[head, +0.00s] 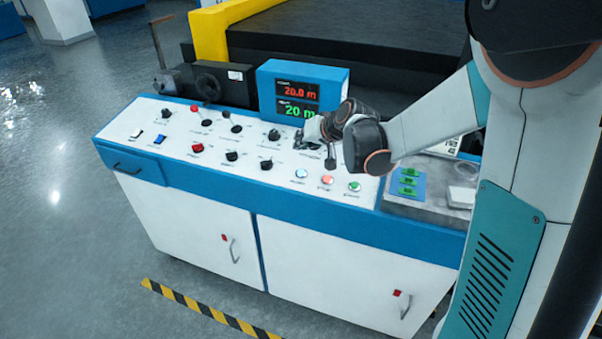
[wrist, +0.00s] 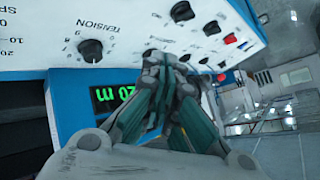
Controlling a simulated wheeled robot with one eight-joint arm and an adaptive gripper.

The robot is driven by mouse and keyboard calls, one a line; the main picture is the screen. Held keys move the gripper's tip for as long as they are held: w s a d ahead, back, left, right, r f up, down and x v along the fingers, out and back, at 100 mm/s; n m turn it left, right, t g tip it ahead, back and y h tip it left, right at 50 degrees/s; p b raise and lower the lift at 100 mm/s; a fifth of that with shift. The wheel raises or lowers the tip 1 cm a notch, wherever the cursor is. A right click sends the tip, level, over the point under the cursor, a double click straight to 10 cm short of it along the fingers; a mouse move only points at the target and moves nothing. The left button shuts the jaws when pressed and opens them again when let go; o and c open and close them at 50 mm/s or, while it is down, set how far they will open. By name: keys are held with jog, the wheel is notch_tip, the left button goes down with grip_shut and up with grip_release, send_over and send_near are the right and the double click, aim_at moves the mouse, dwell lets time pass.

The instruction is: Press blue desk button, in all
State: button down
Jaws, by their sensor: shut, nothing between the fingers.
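A small round button with a pale blue-white face and blue rim (head: 301,174) is on the front right of the sloped white desk panel (head: 222,190). It is the leftmost of a row of three, beside an orange-red button (head: 327,180) and a green button (head: 354,186). My gripper (head: 300,141) is shut and empty over the panel, behind the blue button and in front of the display. In the wrist view my gripper's closed fingertips (wrist: 161,60) show beside the panel's knobs, and I cannot make out the blue button there.
A blue display box (head: 333,78) reads 20.0 m in red and 20 m in green. Several black knobs (head: 266,164) stand up from the panel; a TENSION knob (wrist: 91,50) shows in the wrist view. A blue rocker switch (head: 159,140) is at far left. Green pieces (head: 408,181) lie right.

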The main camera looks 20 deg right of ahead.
aim_at(303, 172)
jog(key=shift+w+d+f+b, duration=0.2)
jog(key=shift+f+b, duration=0.75)
jog(key=shift+f, duration=0.45)
jog(key=shift+w+d+f+b, duration=0.1)
jog(key=shift+w+f+b, duration=0.1)
jog(key=shift+f+b, duration=1)
jog(key=shift+w+d+f+b, duration=0.2)
jog(key=shift+f+b, duration=0.55)
jog(key=shift+f, duration=0.8)
jog(key=shift+f, duration=0.1)
jog(key=shift+f+b, duration=0.25)
jog(key=shift+b, duration=0.1)
jog(key=shift+w+f+b, duration=0.1)
jog(key=shift+f+b, duration=0.2)
jog(key=shift+f, duration=0.1)
jog(key=shift+r, duration=0.15)
jog(key=shift+r+p, duration=0.6)
jog(key=shift+r, duration=0.1)
jog(key=shift+s+a+r+p, duration=0.1)
jog(key=shift+s+r+p, duration=0.05)
jog(key=shift+r+p, duration=0.55)
jog(key=shift+s+a+r+p, duration=0.15)
jog(key=shift+r+p, duration=0.3)
jog(key=shift+r, duration=0.45)
jog(key=shift+s+a+r+p, duration=0.1)
jog(key=shift+s+r+p, duration=0.05)
jog(key=shift+r+p, duration=0.55)
jog(key=shift+r, duration=0.1)
